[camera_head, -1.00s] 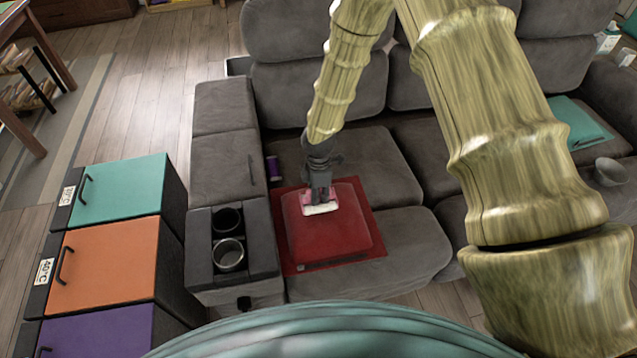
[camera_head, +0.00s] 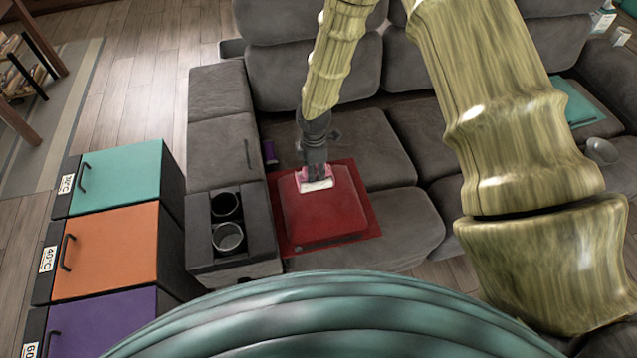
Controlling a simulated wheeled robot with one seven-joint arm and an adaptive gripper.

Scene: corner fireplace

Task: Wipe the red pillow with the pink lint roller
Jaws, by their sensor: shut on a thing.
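The red pillow (camera_head: 326,217) lies flat on a red square mat (camera_head: 373,226) on the sofa seat beside the cup-holder armrest. The pink lint roller (camera_head: 316,184), with a white roll at its front, is at the far upper part of the pillow. It appears to touch the pillow's top, but the exact contact cannot be told. My gripper (camera_head: 317,170) points down from above and is shut on the lint roller. The roller's handle is mostly hidden by the gripper.
The grey sofa (camera_head: 400,240) has a console (camera_head: 197,240) with two cup holders at left. Teal, orange (camera_head: 104,250) and purple cabinets stand farther left. A teal pillow (camera_head: 577,104) and grey bowl (camera_head: 601,151) sit at right.

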